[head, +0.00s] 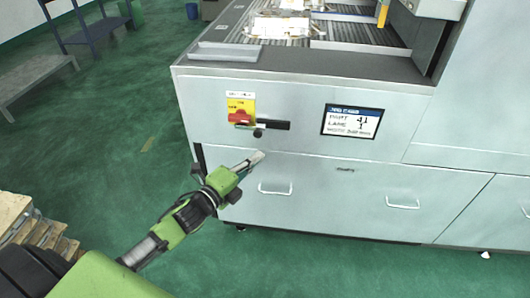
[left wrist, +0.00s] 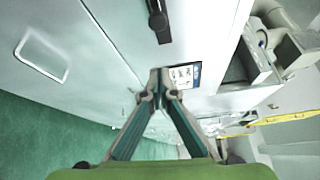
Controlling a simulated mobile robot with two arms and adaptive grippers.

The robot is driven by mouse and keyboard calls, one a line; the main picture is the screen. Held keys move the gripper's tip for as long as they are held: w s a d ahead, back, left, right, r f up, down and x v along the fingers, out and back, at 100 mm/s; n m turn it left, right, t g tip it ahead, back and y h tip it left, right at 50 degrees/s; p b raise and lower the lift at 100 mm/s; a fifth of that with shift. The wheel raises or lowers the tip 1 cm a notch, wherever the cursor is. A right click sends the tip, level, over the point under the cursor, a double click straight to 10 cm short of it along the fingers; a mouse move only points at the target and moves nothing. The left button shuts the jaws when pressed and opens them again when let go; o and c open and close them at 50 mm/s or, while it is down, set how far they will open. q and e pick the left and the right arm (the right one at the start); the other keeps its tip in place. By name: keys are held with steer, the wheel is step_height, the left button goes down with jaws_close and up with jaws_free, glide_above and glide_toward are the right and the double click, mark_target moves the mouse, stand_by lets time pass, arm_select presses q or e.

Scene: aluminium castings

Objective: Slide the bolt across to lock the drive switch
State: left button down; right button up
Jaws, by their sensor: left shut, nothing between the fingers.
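The drive switch (head: 240,117) is a red handle on a yellow plate, on the front of the pale grey machine. A dark bolt bar (head: 274,125) runs sideways at the handle's lower right, with a small dark knob (head: 258,132) hanging below it. In the left wrist view the dark bolt bar (left wrist: 158,22) shows at the top, cut by the frame edge. My left gripper (head: 258,156) is shut and empty, its tips a little below the knob in the head view and apart from it. The left wrist view shows its fingertips (left wrist: 160,74) together. My right gripper is not in view.
A display (head: 352,121) sits right of the bolt. Below are drawers with bar handles (head: 275,190). A conveyor with castings (head: 278,27) and a grey tray (head: 225,52) lie on top. A wooden pallet (head: 30,225) stands at lower left.

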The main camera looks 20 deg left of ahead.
arm_select(q)
steer(key=shift+v, duration=1)
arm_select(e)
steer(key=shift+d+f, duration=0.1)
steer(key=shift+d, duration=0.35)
arm_select(q)
steer(key=shift+d, duration=0.1)
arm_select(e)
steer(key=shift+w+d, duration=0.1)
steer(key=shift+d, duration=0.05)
